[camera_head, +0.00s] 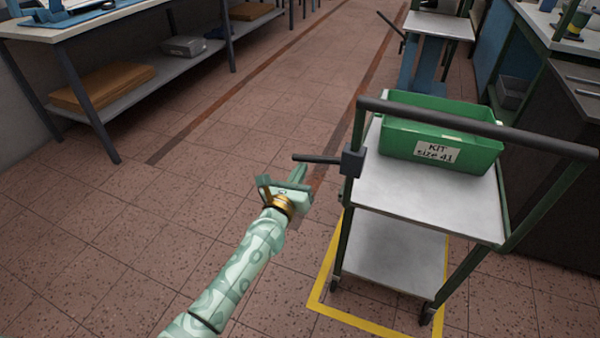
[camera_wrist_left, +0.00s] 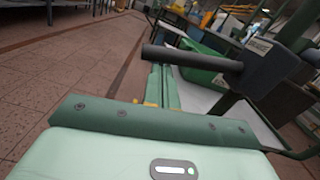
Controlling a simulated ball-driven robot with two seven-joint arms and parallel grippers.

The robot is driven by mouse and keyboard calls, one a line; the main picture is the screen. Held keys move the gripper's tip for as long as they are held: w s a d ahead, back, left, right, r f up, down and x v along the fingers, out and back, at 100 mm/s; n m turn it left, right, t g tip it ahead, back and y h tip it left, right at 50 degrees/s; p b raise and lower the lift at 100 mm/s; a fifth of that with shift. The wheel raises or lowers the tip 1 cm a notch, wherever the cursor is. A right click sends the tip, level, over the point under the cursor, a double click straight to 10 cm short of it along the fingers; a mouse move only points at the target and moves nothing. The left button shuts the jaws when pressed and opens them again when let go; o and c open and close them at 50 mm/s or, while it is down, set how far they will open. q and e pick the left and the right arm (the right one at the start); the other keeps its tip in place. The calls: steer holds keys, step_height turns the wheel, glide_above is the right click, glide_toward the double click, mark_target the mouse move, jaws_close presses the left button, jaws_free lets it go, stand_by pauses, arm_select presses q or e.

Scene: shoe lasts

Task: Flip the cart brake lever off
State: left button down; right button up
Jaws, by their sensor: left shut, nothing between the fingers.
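The cart brake lever (camera_head: 315,158) is a dark bar that sticks out to the left from a dark block (camera_head: 352,160) on the cart's left post. It lies about level. My left gripper (camera_head: 298,174) is shut and empty, just below the lever in the head view. In the left wrist view the lever (camera_wrist_left: 190,57) crosses above the shut fingers (camera_wrist_left: 162,88), and its block (camera_wrist_left: 272,75) is at the right. I cannot tell whether the fingers touch the lever. The cart (camera_head: 400,195) has a grey top shelf and green posts. My right gripper is not in view.
A green bin (camera_head: 440,140) labelled "KIT size 41" sits on the cart's top shelf, behind the dark handle bar (camera_head: 470,125). Yellow floor tape (camera_head: 326,265) borders the cart. A workbench (camera_head: 80,30) stands at the left, another at the right.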

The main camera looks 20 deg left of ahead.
mark_target(297, 160)
arm_select(q)
steer(key=shift+r, duration=0.2)
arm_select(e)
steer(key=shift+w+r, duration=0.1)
arm_select(q)
steer(key=shift+a+r+m+p, duration=0.25)
steer(key=shift+r+m+p, duration=0.5)
steer(key=shift+r+m, duration=0.1)
steer(key=shift+a+r+m+p, duration=0.15)
steer(key=shift+r+m+p, duration=0.6)
steer(key=shift+r+p, duration=0.05)
steer(key=shift+r+m+p, duration=0.75)
steer(key=shift+m, duration=0.15)
steer(key=r+m+p, duration=0.1)
steer(key=m+p, duration=0.1)
steer(key=r+m+p, duration=0.1)
steer(key=m, duration=0.1)
steer(key=shift+d+r, duration=0.25)
steer(key=shift+r, duration=0.1)
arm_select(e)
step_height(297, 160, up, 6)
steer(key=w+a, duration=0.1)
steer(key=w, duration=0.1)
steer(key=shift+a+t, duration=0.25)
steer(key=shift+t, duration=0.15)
arm_select(q)
steer(key=shift+h, duration=0.3)
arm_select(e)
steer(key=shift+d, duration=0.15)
